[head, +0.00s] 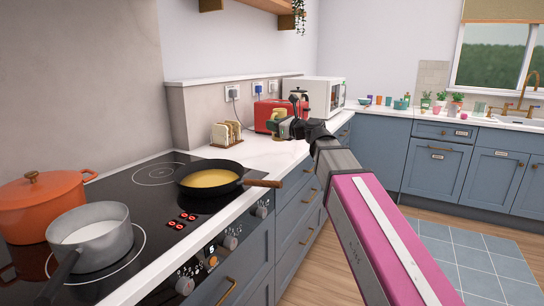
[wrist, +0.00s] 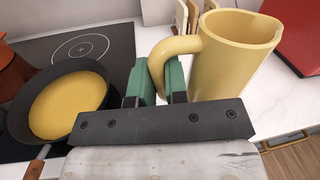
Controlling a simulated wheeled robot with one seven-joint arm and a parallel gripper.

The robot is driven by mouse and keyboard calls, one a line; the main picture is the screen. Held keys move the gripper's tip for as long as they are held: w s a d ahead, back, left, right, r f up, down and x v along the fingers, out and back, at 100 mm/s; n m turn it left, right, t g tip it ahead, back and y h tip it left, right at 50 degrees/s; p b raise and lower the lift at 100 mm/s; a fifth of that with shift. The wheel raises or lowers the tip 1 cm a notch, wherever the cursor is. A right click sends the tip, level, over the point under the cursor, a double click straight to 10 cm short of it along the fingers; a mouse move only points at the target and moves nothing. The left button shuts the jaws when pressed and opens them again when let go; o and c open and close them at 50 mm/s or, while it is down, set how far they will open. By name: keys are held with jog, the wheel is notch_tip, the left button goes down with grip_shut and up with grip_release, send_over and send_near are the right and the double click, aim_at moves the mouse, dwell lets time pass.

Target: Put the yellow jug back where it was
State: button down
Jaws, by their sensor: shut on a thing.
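The yellow jug (wrist: 228,62) stands out large in the wrist view, its open top towards the camera and its handle (wrist: 160,62) on the left side. My gripper (wrist: 158,82) has its green-padded fingers closed on that handle. In the head view my gripper (head: 288,128) is over the worktop beyond the hob, and the jug (head: 279,115) shows small and partly hidden by it, in front of the red toaster. The jug looks about upright. I cannot tell whether its base touches the worktop.
A red toaster (head: 267,115) and a white microwave (head: 325,92) stand behind. A frying pan (head: 209,180), a grey saucepan (head: 90,236) and an orange pot (head: 40,205) are on the hob. Worktop (head: 262,153) nearer the hob is clear.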

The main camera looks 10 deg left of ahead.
jog(key=shift+a+r, duration=0.3)
jog(key=shift+a, duration=0.05)
jog(key=shift+w+a+f, duration=0.7)
jog(key=shift+w+f, duration=1.1)
jog(key=shift+w+a+f, duration=0.65)
jog(key=shift+w+f, duration=1.15)
jog(key=shift+w+a+f, duration=0.7)
jog(key=shift+w+f, duration=1.1)
jog(key=c, duration=1.1)
grip_release()
jog(key=shift+f, duration=0.1)
jog(key=shift+c, duration=0.2)
jog(key=v, duration=1.2)
jog(key=shift+s, duration=0.1)
